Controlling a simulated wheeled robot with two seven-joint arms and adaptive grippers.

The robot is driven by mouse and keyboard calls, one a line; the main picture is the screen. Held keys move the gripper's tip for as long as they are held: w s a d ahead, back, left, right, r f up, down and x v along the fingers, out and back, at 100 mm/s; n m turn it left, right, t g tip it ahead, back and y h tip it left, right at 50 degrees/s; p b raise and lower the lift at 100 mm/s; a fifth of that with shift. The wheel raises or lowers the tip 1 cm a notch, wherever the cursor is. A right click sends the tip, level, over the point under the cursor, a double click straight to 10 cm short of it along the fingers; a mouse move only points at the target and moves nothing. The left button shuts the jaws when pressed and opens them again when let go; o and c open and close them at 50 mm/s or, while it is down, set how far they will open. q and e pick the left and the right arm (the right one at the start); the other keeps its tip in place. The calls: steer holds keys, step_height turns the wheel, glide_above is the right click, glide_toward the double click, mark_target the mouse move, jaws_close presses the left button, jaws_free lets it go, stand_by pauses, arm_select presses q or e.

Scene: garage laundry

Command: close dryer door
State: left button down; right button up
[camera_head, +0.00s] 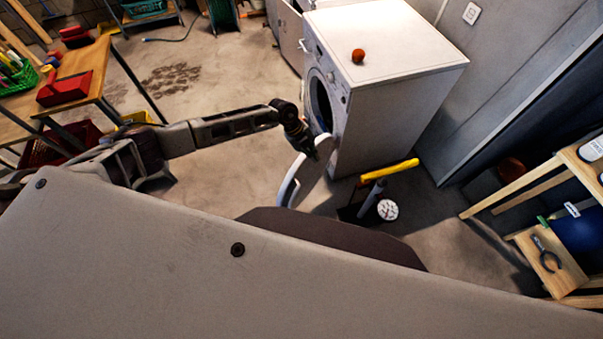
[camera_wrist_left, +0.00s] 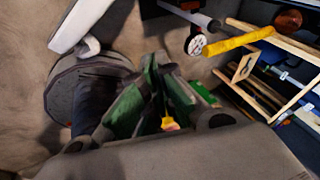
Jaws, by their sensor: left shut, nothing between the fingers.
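The white dryer (camera_head: 385,100) stands at the upper middle of the head view, its dark round opening facing left. Its door (camera_head: 289,182) is swung open and shows as a white curved edge in front of the machine. A white curved piece that looks like the door (camera_wrist_left: 82,22) also shows at the top left of the left wrist view. My left arm reaches in from the left, and its gripper (camera_head: 312,143) is close to the opening and above the door. The left wrist view shows its fingers (camera_wrist_left: 165,105) shut and empty. Contact with the door cannot be told. My right gripper is out of view.
An orange-brown ball (camera_head: 358,55) lies on top of the dryer. A yellow-handled object (camera_head: 390,171) and a round white-faced item (camera_head: 388,209) are by its base. A wooden shelf (camera_head: 548,262) stands right, a wooden workbench (camera_head: 80,65) left. Floor between is mostly clear.

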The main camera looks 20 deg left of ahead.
mark_target(299, 171)
arm_select(q)
steer(key=s+a+n+y, duration=0.1)
steer(key=n, duration=0.1)
steer(key=s+a+f+n+g, duration=0.1)
steer(key=a+n, duration=0.1)
steer(key=n, duration=0.1)
steer(key=shift+s+a+f+y, duration=0.1)
steer(key=shift+s+a+y, duration=0.05)
steer(key=shift+s+y, duration=0.25)
steer(key=shift+f, duration=0.1)
steer(key=shift+w+a+f, duration=0.1)
steer(key=shift+a+f, duration=0.05)
steer(key=shift+f, duration=2.15)
steer(key=shift+w+a+f, duration=0.1)
steer(key=shift+a+f, duration=0.05)
steer(key=shift+f, duration=2.15)
steer(key=shift+a, duration=0.25)
